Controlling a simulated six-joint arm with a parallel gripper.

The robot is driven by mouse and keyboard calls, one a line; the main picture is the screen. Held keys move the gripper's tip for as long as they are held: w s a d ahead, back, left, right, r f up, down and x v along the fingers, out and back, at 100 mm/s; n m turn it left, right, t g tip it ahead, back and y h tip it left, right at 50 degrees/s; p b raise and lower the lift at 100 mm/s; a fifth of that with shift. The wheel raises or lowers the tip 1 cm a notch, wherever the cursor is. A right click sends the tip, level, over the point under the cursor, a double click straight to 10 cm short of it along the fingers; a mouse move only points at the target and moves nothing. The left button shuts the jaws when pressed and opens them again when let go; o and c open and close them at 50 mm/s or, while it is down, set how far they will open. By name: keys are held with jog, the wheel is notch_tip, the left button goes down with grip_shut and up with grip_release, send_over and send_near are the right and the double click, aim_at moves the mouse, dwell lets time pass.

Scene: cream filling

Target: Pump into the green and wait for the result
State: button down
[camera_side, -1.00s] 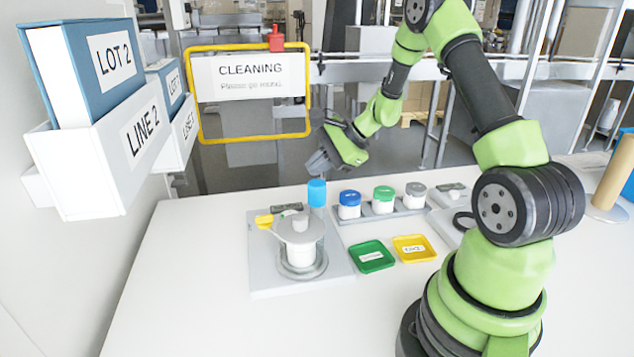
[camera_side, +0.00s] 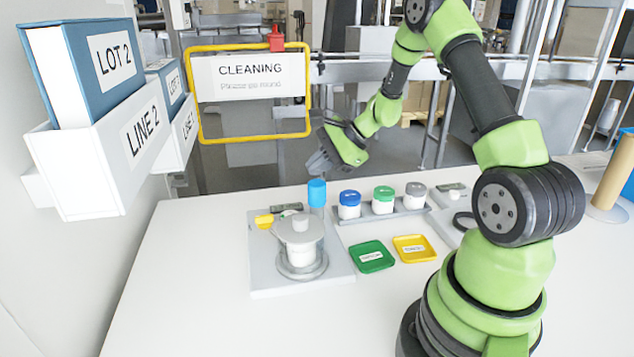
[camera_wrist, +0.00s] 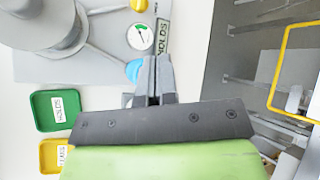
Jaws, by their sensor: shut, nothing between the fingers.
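A grey lidded pot (camera_side: 300,242) stands on a grey base plate (camera_side: 268,288); part of it shows at the upper left of the wrist view (camera_wrist: 40,22). Beside it stands a pump with a blue top (camera_side: 317,188), partly hidden by my gripper in the wrist view (camera_wrist: 134,70). A round white gauge (camera_wrist: 140,37) has a green zone; its needle is too small to read surely.
The front table is clear.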

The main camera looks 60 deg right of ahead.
aim_at(311, 183)
jog(key=shift+f, duration=0.1)
jog(key=shift+f, duration=0.35)
jog(key=shift+f, duration=1.1)
dwell(0.9)
jog(key=shift+r, duration=1.6)
jog(key=shift+r, duration=3)
